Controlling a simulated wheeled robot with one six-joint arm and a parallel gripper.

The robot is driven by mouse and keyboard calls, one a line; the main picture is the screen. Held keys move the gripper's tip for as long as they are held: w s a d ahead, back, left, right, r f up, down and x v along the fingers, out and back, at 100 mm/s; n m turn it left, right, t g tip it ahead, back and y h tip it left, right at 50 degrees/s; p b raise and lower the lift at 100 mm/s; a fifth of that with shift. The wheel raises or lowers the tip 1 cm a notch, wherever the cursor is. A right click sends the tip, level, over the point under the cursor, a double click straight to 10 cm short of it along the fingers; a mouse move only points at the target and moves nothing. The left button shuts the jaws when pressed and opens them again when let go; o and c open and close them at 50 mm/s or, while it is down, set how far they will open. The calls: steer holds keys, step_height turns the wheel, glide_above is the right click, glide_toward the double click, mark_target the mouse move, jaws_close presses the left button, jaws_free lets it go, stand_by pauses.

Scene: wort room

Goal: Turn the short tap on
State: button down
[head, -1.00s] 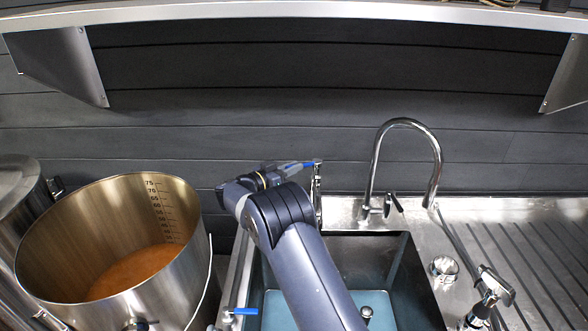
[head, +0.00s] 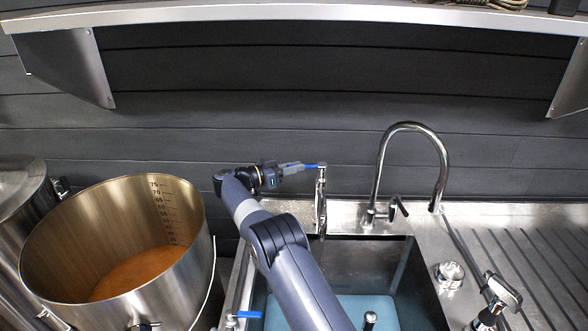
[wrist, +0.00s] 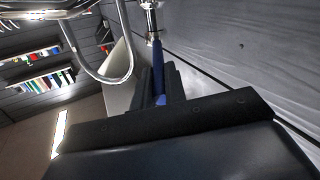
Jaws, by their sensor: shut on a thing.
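The short tap (head: 320,196) is a slim chrome tap at the back left of the sink, with a blue lever (head: 313,166) at its top pointing left. My gripper (head: 302,167) comes from the left at lever height and is shut on the blue lever. In the wrist view the lever (wrist: 158,62) runs down from the chrome tap body (wrist: 149,12) in between my dark fingers (wrist: 159,88). The outer end of the lever is hidden by the fingers.
A tall curved tap (head: 376,170) stands right of the short tap. Below is the sink (head: 410,290), with bluish liquid. A large steel pot (head: 205,260) is at left, and another blue lever (head: 247,314) is near the sink's front left. A shelf (head: 300,14) hangs above.

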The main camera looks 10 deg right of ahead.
steer(key=shift+r, duration=0.1)
stand_by(0.3)
steer(key=c, duration=1.5)
jaws_free()
steer(key=shift+o, duration=0.2)
step_height(320, 180, up, 10)
steer(key=shift+f+b, duration=0.1)
steer(key=shift+b, duration=0.6)
step_height(320, 180, down, 10)
steer(key=shift+p, duration=0.75)
